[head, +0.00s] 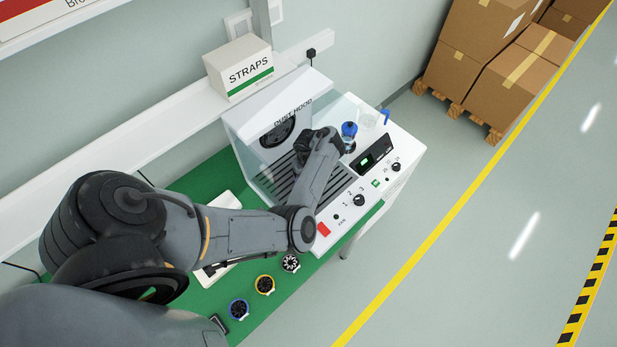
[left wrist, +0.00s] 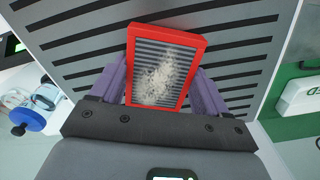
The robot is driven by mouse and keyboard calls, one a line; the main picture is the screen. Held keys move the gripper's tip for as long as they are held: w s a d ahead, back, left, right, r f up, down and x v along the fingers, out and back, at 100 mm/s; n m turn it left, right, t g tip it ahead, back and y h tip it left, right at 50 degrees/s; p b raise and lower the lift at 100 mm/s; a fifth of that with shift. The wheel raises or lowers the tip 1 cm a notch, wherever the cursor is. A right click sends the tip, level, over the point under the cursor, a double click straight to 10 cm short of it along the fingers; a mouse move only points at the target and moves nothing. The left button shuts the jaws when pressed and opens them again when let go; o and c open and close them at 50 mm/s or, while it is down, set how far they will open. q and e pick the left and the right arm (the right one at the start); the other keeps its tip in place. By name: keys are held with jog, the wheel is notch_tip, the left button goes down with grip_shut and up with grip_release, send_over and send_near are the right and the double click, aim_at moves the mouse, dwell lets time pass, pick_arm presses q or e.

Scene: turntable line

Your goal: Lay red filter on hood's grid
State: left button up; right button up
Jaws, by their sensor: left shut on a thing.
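The red filter (left wrist: 166,36) shows in the left wrist view as a red rectangular frame around grey pleats, with a pale dusty patch in the middle. My left gripper (left wrist: 160,82) is shut on it, with purple fingers on its two sides. The hood's grid (left wrist: 232,45), grey with dark slots, lies behind the filter; I cannot tell whether they touch. In the head view the grid (head: 338,183) shows inside the white dust hood (head: 395,210), partly covered by my left arm. The filter and left fingertips are hidden there. My right gripper is not in view.
The hood has clear panels. A STRAPS box (head: 238,67) is behind.

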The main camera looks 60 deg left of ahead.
pick_arm(q)
jog(key=shift+f, duration=0.1)
jog(key=o, duration=1.1)
notch_tip(320, 180, up, 12)
jog(key=p, duration=1)
